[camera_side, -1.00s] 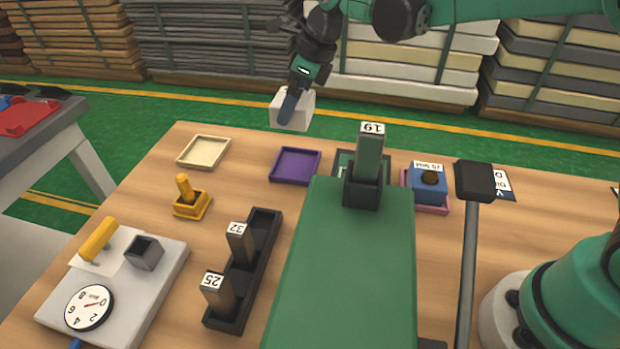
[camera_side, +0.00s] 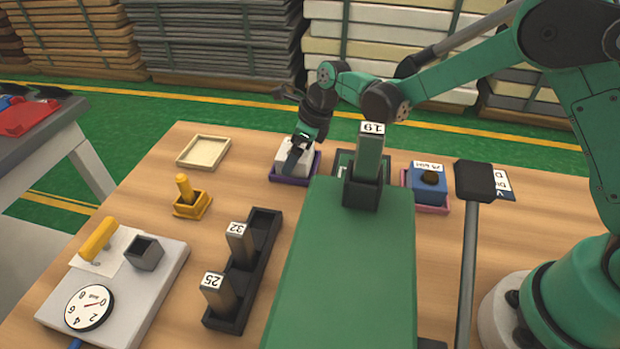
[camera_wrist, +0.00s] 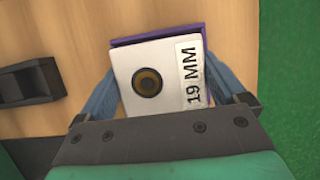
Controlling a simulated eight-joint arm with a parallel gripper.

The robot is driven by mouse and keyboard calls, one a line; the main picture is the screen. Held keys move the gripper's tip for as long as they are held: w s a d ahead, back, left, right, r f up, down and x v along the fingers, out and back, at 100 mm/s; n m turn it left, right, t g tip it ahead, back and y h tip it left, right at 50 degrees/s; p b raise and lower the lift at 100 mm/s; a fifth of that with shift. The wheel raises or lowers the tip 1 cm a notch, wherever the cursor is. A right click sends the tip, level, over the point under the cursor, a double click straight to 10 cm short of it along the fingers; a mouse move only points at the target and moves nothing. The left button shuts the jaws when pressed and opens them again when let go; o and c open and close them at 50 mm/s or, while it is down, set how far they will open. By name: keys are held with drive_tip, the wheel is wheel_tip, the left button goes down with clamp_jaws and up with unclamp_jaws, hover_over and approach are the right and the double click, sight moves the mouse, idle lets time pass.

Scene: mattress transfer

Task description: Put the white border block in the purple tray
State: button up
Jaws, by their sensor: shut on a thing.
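The white border block (camera_side: 284,157) is in the purple tray (camera_side: 312,168), or just above its floor; I cannot tell whether it rests on the bottom. My gripper (camera_side: 296,160) is shut on the block, with one finger across its near side. In the wrist view the white block (camera_wrist: 137,95) has a brown-ringed dark hole and a "19 MM" label. My gripper's fingers (camera_wrist: 160,92) are on its left and right sides. The purple tray's rim (camera_wrist: 150,38) shows along the far edge; the rest is mostly hidden under the block.
An empty cream tray (camera_side: 204,152) lies to the left. A blue block in a pink tray (camera_side: 428,183) and a dark post labelled 19 (camera_side: 368,160) stand to the right. A yellow-handled piece (camera_side: 189,196) and black rack (camera_side: 243,270) are nearer.

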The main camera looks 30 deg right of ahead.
drive_tip(key=o, duration=1)
drive_tip(key=v, duration=1.2)
drive_tip(key=shift+s+d+r+n+t+h, duration=0.15)
drive_tip(key=shift+s+d+n+t+h, duration=0.65)
drive_tip(key=shift+s+n, duration=2.7)
drive_tip(key=shift+s+d+r+n+t+h, duration=0.2)
drive_tip(key=shift+s+d+n+t, duration=0.75)
drive_tip(key=shift+n, duration=4.55)
drive_tip(key=shift+s+d+r+n+t+h, duration=0.2)
drive_tip(key=shift+s+d+n+h, duration=0.7)
drive_tip(key=shift+s+n, duration=2.85)
drive_tip(key=shift+w+d+f+n+y, duration=0.1)
drive_tip(key=shift+w+d+n+y, duration=0.2)
drive_tip(key=shift+w+n, duration=0.5)
